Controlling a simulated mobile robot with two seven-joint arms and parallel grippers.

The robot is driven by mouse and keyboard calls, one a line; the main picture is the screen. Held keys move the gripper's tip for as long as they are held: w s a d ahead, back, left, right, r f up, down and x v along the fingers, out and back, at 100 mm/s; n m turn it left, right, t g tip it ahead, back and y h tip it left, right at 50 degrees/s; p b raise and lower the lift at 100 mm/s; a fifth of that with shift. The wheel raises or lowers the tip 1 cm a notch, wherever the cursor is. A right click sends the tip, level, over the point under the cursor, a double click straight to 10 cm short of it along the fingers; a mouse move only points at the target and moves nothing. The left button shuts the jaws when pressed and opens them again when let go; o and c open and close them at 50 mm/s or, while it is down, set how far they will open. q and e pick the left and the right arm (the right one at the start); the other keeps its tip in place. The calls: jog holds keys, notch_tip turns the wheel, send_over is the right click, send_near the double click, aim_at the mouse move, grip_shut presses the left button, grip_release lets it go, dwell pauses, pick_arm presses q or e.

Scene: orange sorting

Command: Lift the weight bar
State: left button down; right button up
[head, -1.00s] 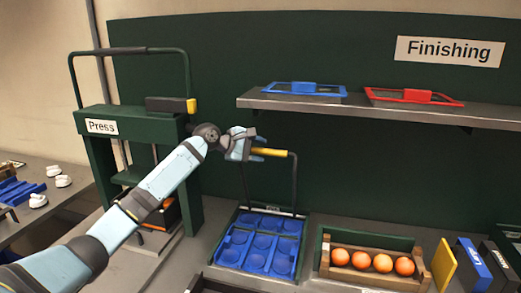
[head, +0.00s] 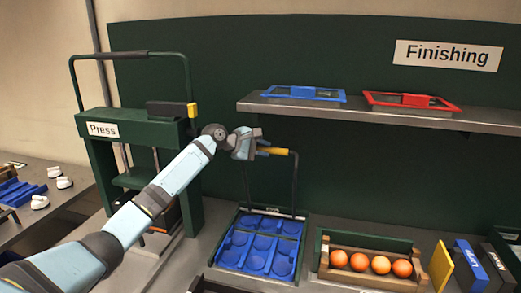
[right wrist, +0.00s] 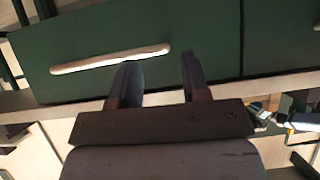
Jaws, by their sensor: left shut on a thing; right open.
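A black bar frame with a yellow grip (head: 280,151) stands over the blue tray (head: 230,257) with round hollows; it appears to be the weight bar. My left gripper (head: 266,151) is shut on the left end of the yellow grip. The bar's posts come down to the back of the tray, and the bar looks low. My right gripper (right wrist: 158,78) is open and empty in the right wrist view, in front of a dark green drawer front (right wrist: 210,55) with a pale handle (right wrist: 110,60). The left fingertips are small and partly hidden.
The green press (head: 140,130) stands left, behind my left arm. A shelf (head: 390,111) above holds a blue frame (head: 325,98) and a red frame (head: 390,105). A wooden crate (head: 372,281) of several oranges (head: 380,264) stands right of the tray.

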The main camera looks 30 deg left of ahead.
pick_arm(q)
jog(key=w, duration=0.1)
jog(key=w+a+r, duration=0.1)
jog(key=w+p, duration=0.1)
jog(key=shift+w+a+r, duration=0.15)
jog(key=shift+w+r, duration=0.1)
jog(key=shift+w, duration=0.1)
jog(key=c, duration=1.2)
grip_release()
jog(key=shift+w, duration=0.1)
jog(key=shift+o, duration=1.2)
jog(key=shift+w+f, duration=0.15)
jog(key=shift+w, duration=0.05)
jog(key=shift+f, duration=0.25)
pick_arm(e)
notch_tip(320, 180, up, 2)
jog(key=shift+w, duration=0.1)
pick_arm(q)
jog(key=shift+s, duration=0.15)
